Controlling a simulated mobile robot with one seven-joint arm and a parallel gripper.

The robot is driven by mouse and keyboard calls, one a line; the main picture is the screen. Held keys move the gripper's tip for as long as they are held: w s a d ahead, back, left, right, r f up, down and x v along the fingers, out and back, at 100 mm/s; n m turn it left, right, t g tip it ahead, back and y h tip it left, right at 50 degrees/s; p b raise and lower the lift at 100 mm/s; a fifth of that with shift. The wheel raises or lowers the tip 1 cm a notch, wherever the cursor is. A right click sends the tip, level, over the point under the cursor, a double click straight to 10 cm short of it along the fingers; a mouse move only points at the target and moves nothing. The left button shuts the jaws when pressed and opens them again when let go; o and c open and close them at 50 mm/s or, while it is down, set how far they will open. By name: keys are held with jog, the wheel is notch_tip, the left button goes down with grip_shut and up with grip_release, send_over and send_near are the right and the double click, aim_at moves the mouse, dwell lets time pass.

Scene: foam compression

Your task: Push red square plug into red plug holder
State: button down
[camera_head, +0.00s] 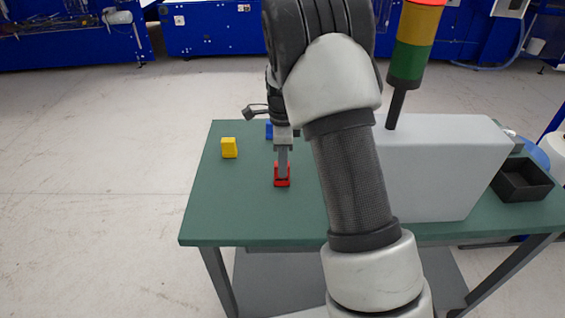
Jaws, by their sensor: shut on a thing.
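The red plug holder (282,183) stands on the green table, left of my arm. My gripper (283,176) points straight down with its fingertips at the top of the holder. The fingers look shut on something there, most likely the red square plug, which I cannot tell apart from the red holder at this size. How deep the plug sits in the holder is hidden by the fingers.
A yellow block (229,148) stands to the left on the green table (225,215). A blue block (269,130) shows partly behind my gripper. A grey housing (440,165) with a signal light (410,45) and a black bin (522,182) are to the right. The table's left front is clear.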

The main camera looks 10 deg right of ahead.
jog(key=shift+f+b, duration=0.35)
jog(key=shift+f, duration=0.35)
jog(key=c, duration=1.5)
grip_release()
jog(key=shift+o, duration=0.2)
jog(key=shift+r, duration=0.15)
jog(key=shift+r+p, duration=2.25)
jog(key=shift+r, duration=0.65)
